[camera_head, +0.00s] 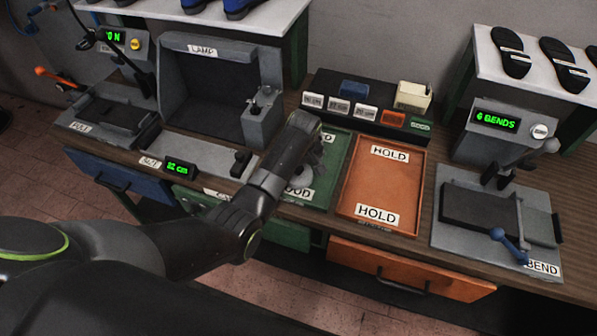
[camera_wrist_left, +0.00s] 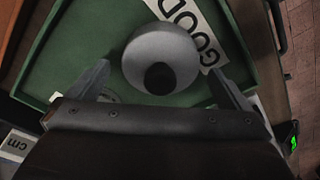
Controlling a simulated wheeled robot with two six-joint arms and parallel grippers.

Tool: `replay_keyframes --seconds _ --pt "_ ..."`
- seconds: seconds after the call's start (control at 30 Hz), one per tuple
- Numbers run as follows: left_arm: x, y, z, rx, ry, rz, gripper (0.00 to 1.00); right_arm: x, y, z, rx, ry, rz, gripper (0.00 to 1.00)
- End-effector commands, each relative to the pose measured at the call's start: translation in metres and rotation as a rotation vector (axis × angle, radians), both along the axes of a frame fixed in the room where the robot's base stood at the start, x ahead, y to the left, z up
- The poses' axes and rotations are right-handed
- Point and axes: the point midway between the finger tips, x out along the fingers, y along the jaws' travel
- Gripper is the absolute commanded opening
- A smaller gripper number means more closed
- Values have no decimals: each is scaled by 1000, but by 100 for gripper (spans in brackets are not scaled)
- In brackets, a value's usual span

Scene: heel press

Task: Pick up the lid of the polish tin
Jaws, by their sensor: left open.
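A round grey lid with a black knob (camera_wrist_left: 161,50) sits over the green tray (camera_wrist_left: 75,35) in the left wrist view, partly over the white GOOD label. In the head view a grey round part (camera_head: 301,178) shows on the same green tray (camera_head: 337,158), mostly hidden by my left arm. My left gripper (camera_wrist_left: 160,74) is open, with one finger on each side of the lid and the lid between and a little ahead of them. I cannot tell whether the fingers touch it. The tin under the lid cannot be made out. My right gripper is not in view.
An empty orange HOLD tray (camera_head: 382,185) lies right of the green tray. A bend machine (camera_head: 500,205) stands at the far right. A grey lamp box (camera_head: 218,95) is at the left. A rack of small labelled bins (camera_head: 365,105) stands behind the trays.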

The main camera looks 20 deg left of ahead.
Motion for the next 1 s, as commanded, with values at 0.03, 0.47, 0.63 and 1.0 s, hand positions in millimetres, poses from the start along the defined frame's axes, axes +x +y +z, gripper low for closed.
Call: replay_keyframes --seconds 0.03,0.47,0.63,1.0 --pt "0 0 0 0 0 0 100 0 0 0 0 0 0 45" --pt "0 0 1 1 -1 0 64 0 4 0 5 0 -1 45" --pt "0 0 2 1 -1 0 64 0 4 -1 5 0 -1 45" --pt "1 0 52 0 -6 0 64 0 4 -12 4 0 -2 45"
